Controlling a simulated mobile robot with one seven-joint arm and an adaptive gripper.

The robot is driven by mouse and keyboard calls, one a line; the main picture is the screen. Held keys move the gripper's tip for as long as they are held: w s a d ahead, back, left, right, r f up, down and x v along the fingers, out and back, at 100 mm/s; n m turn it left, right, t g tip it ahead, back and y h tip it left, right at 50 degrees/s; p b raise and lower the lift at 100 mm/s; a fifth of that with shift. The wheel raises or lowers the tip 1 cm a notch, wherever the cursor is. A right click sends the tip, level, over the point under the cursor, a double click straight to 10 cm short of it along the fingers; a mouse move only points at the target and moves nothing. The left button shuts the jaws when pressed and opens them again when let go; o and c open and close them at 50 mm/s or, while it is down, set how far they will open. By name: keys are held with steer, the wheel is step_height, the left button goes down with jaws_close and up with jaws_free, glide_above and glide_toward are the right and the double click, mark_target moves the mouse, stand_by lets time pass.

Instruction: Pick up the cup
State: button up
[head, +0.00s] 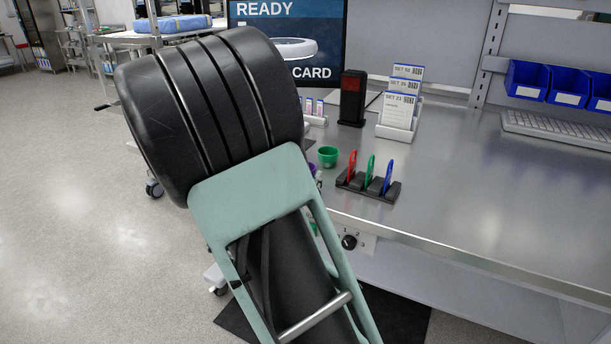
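A small green cup (328,157) stands upright on the metal counter, just right of my arm's large black and pale green parts. A small purple thing (313,169) shows beside it, mostly hidden behind the arm; I cannot tell whether it is another cup. My gripper is not visible in the head view. Whether it is near the cup cannot be seen.
The metal counter (480,190) is clear on the right. A black rack (368,187) holds red, green and blue tags near the cup. Behind stand a black device (352,98), a card holder (399,110), a keyboard (558,129) and blue bins (567,86).

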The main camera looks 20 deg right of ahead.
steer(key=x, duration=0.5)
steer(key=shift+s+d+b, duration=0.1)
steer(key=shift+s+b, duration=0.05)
steer(key=shift+b, duration=0.2)
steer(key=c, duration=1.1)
